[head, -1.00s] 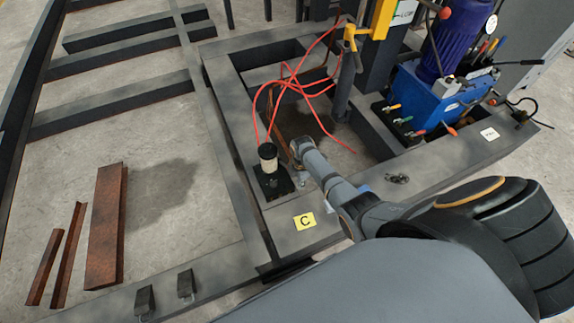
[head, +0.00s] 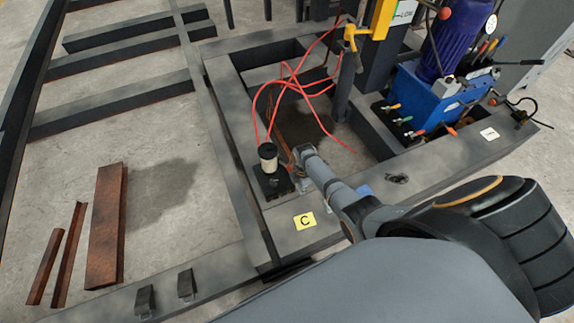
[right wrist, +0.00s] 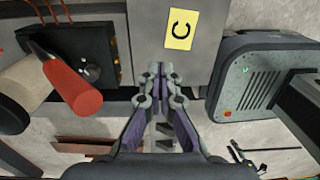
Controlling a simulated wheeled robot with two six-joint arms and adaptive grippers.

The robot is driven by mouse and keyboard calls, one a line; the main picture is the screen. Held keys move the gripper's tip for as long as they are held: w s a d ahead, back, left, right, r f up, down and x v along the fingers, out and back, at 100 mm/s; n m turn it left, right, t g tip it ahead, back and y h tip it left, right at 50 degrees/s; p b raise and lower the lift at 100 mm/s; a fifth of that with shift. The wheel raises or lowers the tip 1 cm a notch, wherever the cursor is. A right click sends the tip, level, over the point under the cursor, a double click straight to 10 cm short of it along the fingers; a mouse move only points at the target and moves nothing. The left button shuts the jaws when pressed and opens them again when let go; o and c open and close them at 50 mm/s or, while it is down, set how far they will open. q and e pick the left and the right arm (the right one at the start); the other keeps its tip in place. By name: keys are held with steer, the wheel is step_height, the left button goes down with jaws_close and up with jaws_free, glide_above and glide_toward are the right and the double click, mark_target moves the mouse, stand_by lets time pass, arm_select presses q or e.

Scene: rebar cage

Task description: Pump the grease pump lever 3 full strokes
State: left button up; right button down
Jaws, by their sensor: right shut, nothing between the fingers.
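The grease pump (head: 268,158) has a pale reservoir with a black cap, on a black base on the frame's steel beam. In the right wrist view its black base (right wrist: 85,62) is at the upper left. A thick red lever grip (right wrist: 72,88) points toward the camera there, left of my right gripper (right wrist: 163,72). That gripper is shut and empty, with a clear gap between its fingers and the red grip. In the head view my right gripper (head: 304,184) is small and partly hidden beside the pump's right side. I cannot make out the lever clearly there. My left gripper is out of view.
A yellow "C" label (head: 304,221) is on the beam in front of the pump. Red hoses (head: 283,85) loop up behind it. A blue hydraulic unit (head: 432,98) stands at the back right. Rusty steel pieces (head: 107,225) lie on the floor at left.

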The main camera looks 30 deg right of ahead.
steer(key=shift+s+f, duration=0.2)
steer(key=shift+s+f, duration=0.4)
steer(key=shift+f, duration=0.05)
stand_by(0.3)
steer(key=shift+s+a+f, duration=0.1)
steer(key=shift+s+f, duration=0.4)
steer(key=shift+s+f, duration=0.45)
steer(key=shift+f, duration=0.05)
steer(key=shift+s+f, duration=0.5)
steer(key=shift+s+f, duration=0.1)
steer(key=shift+f, duration=0.05)
